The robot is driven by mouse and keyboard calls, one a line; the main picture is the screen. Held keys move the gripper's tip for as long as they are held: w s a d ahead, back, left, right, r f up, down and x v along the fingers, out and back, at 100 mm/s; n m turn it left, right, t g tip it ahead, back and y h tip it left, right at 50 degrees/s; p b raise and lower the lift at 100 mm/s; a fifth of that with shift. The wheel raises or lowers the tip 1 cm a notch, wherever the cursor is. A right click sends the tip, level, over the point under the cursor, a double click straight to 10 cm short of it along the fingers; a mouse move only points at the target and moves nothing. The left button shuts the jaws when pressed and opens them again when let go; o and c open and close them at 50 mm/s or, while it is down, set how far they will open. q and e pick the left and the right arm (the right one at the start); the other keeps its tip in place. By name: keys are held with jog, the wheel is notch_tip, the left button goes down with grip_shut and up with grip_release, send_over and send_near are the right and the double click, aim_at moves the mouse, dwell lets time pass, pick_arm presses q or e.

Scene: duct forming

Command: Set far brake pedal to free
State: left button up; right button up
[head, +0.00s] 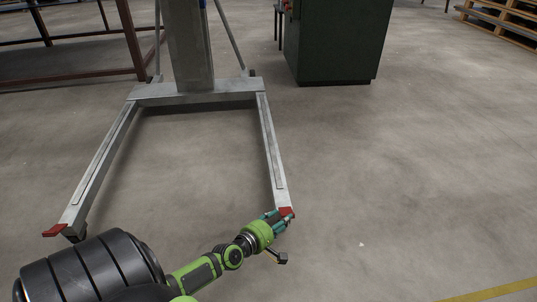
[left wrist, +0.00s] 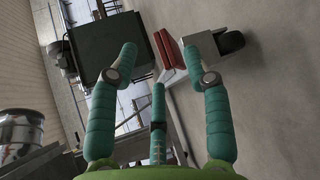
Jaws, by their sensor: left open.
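Two red brake pedals sit at the front ends of the grey lift's legs. The pedal on the right leg (head: 287,212) is at my left gripper (head: 278,218), which has teal fingers and partly covers it. The other pedal (head: 55,231) is on the left leg, away from the gripper. In the left wrist view, a red pedal (left wrist: 170,50) shows beyond and between the spread, open fingers (left wrist: 160,66). I cannot tell whether any finger touches it. My right gripper is not in view.
The lift's base (head: 195,92) and mast stand behind the legs. A dark green cabinet (head: 337,40) stands at the back right, a brown frame table at the back left. A caster wheel (left wrist: 230,42) is beside the pedal. The floor to the right is clear.

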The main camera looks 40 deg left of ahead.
pick_arm(q)
jog(key=v, duration=0.6)
jog(key=shift+w, duration=0.1)
dwell(0.3)
